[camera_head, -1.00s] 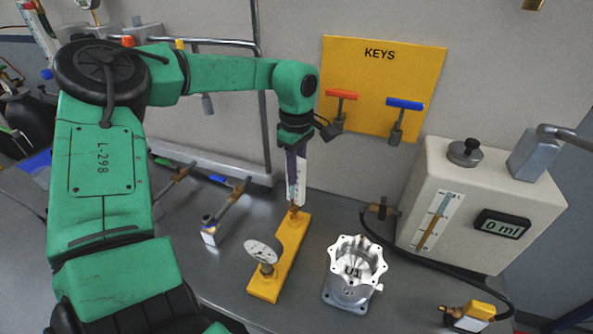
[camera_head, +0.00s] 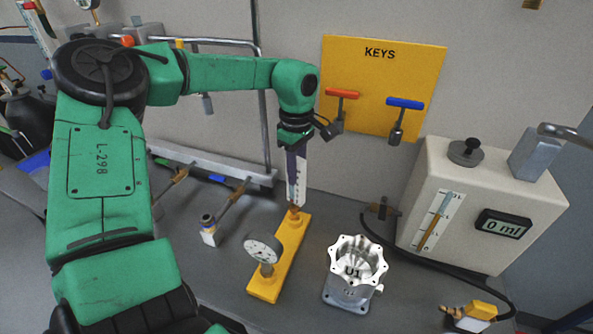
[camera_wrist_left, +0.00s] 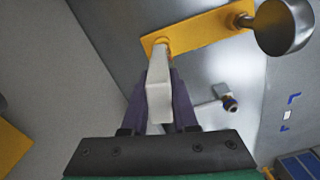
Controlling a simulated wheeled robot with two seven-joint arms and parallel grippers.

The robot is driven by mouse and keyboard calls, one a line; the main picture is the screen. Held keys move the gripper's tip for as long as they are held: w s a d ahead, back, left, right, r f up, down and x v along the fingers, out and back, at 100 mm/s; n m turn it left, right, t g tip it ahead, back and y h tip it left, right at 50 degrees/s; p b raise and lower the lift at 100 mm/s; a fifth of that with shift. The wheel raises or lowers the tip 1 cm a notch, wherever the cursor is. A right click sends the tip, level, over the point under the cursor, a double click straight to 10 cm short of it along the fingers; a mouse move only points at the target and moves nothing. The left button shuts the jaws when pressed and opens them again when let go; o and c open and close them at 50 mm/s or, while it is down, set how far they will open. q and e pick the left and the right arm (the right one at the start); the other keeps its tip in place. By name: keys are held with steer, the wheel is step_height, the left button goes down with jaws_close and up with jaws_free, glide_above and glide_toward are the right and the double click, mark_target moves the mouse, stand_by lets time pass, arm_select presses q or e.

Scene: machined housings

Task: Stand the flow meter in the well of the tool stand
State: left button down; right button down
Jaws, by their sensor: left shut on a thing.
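The flow meter (camera_head: 297,190) is a slim white bar with dark marks, held upright by my left gripper (camera_head: 296,168). The gripper's purple fingers are shut on its upper part. The yellow tool stand (camera_head: 292,240) is a long flat bar on the bench with an orange collar (camera_head: 294,208) at its far end. The meter's lower end is at this collar, and I cannot tell how deep it sits. In the left wrist view, the white flow meter (camera_wrist_left: 159,90) runs between the fingers (camera_wrist_left: 160,112) down to the orange collar (camera_wrist_left: 162,47). My right gripper is not in view.
A round dial gauge (camera_head: 262,248) stands at the near end of the yellow bar. A machined housing (camera_head: 350,292) stands to its right. A white-and-purple piece (camera_head: 208,230) lies left. A beige tester (camera_head: 480,205) is at the right, with a black hose. A keys board (camera_head: 380,75) hangs behind.

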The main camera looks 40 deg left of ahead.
arm_select(q)
steer(key=shift+f+b, duration=1.5)
steer(key=shift+f, duration=0.25)
steer(key=c, duration=0.6)
jaws_free()
step_height(320, 180, up, 15)
steer(key=shift+f+b, duration=0.1)
steer(key=shift+b, duration=0.3)
steer(key=shift+f, duration=0.1)
